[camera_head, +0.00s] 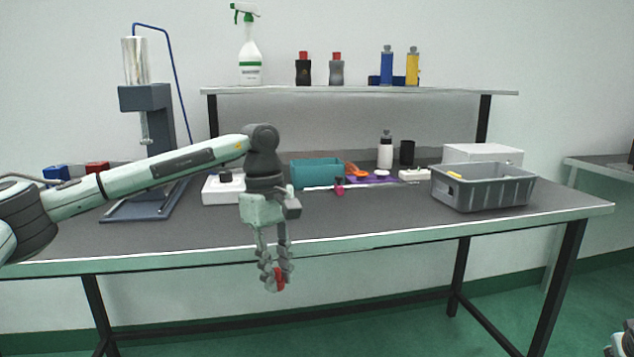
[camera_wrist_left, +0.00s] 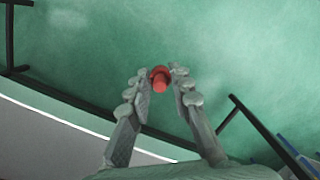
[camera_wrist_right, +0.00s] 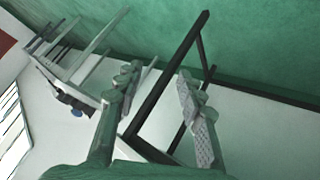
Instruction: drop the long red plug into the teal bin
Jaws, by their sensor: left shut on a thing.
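My left gripper (camera_head: 274,272) is shut on the long red plug (camera_head: 279,280) and holds it in front of the table's front edge, over the floor. The red plug (camera_wrist_left: 160,79) also shows between the fingertips in the left wrist view. The teal bin (camera_head: 318,171) stands on the table, behind and to the right of my left gripper; its inside is mostly hidden. My right gripper (camera_wrist_right: 158,78) shows in the right wrist view with its fingers apart and nothing between them. In the head view only a bit of the right arm shows at the lower right corner.
A grey crate (camera_head: 483,193) stands on the right of the table (camera_head: 400,222). A press (camera_head: 148,130) stands at the left. A shelf (camera_head: 360,91) runs above the back.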

